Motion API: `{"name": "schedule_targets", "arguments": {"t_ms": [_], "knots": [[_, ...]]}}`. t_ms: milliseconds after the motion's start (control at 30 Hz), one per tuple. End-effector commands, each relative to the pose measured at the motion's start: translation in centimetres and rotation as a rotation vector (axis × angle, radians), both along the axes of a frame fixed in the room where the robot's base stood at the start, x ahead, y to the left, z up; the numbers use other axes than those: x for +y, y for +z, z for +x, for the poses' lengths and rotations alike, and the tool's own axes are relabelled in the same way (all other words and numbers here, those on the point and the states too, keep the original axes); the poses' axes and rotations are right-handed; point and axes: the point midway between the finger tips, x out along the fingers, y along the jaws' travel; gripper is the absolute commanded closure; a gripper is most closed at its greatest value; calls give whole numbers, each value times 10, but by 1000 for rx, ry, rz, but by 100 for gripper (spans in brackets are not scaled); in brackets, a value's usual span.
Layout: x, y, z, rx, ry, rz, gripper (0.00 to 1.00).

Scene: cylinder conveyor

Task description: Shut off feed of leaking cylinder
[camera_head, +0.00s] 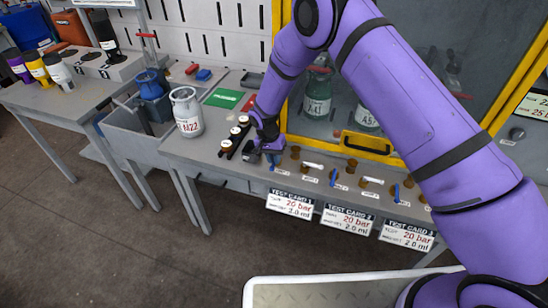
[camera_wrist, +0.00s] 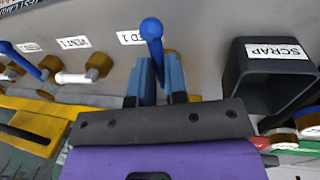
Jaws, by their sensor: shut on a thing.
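My gripper (camera_wrist: 160,78) is shut on the blue feed lever (camera_wrist: 151,29), whose round tip stands up beyond the fingers. The label behind it is partly covered and reads "ED 1". Left of it in the wrist view is a white-handled valve (camera_wrist: 82,76) marked VENT 1, and further left another blue lever (camera_wrist: 15,55). In the head view my gripper (camera_head: 262,152) is at the bench's front, left of the row of valves. No leak is visible.
A dark SCRAP bin (camera_wrist: 262,85) stands close right of my gripper. Grey cylinder A22 (camera_head: 187,115) stands on the bench at left. Test cards (camera_head: 290,205) hang along the bench's front edge.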

Motion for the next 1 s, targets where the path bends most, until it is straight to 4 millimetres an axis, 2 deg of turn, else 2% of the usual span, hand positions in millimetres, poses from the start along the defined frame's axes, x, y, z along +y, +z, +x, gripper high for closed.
{"name": "schedule_targets", "arguments": {"t_ms": [367, 1000], "knots": [[-3, 1, -2, -2, 157, 1, 100], [-19, 1, -2, -1, 752, 0, 100]]}}
